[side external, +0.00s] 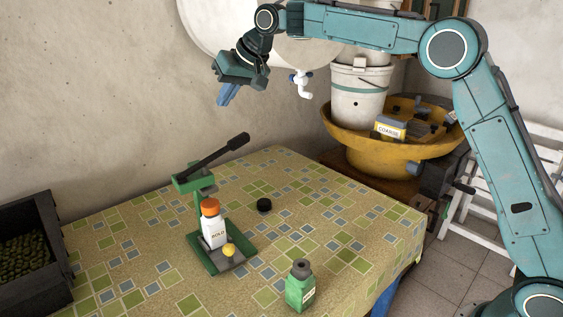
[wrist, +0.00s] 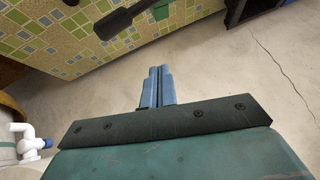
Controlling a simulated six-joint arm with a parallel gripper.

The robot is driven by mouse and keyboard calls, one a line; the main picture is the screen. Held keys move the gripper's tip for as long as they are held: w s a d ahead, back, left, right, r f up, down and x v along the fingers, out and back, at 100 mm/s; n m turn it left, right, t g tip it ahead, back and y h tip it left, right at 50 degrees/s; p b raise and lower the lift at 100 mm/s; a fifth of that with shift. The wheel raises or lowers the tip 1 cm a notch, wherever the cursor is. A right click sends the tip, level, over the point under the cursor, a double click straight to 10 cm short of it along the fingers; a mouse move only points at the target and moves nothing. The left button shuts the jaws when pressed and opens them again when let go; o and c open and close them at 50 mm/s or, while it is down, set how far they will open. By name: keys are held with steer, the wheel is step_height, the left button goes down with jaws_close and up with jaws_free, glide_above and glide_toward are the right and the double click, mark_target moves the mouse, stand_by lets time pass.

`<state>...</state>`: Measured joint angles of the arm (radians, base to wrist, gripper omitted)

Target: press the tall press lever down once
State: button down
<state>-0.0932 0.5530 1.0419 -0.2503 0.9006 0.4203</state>
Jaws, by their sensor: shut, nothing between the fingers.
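The green press (side external: 207,258) stands on the tiled table top. Its tall black lever (side external: 214,153) slopes up to the right, with the handle end raised. The lever's black handle also shows at the top of the wrist view (wrist: 120,20). A white bottle (side external: 214,229) with an orange cap stands upright on the press base, under the head. A small yellow knob (side external: 229,250) is at the front of the base. My gripper (side external: 226,97) is above the lever handle, apart from it. Its blue fingers (wrist: 158,84) are together and empty.
A green bottle (side external: 300,287) and a black round cap (side external: 264,205) are on the table (side external: 340,235). A dark crate (side external: 35,293) of olives is at the left. A yellow basin (side external: 375,151) and white bucket (side external: 358,97) stand behind right.

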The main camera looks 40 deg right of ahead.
mark_target(237, 140)
steer(key=shift+s+d+f, duration=0.1)
steer(key=shift+d+f, duration=0.25)
steer(key=shift+f, duration=0.75)
steer(key=shift+w+d+f, duration=0.1)
steer(key=shift+d+f, duration=0.2)
steer(key=shift+f, duration=0.85)
steer(key=shift+s+d+f, duration=0.1)
steer(key=shift+d+f, duration=0.25)
steer(key=shift+f, duration=0.75)
